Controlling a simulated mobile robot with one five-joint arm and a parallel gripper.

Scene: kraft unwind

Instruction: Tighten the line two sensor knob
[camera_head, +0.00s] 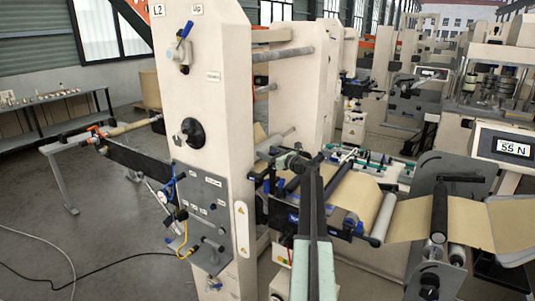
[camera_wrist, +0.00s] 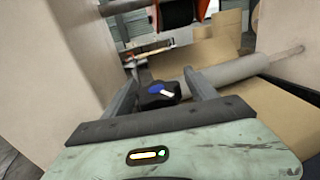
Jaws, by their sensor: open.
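In the wrist view a dark lobed knob (camera_wrist: 157,94) with a blue centre and a white pointer sits between my fingers. It looks like the sensor knob. My gripper (camera_wrist: 161,72) is open, with one finger on each side of the knob; I cannot tell whether either finger touches it. In the head view my gripper (camera_head: 312,166) reaches up to the web-guide hardware right of the cream column (camera_head: 205,90) marked L2. My fingers and the nearby hardware hide the knob there.
Brown kraft web (camera_head: 355,193) runs over rollers right of my gripper. A grey roller (camera_wrist: 232,73) lies close beyond the right finger. The column carries a black handwheel (camera_head: 190,132) and a grey control panel (camera_head: 203,200).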

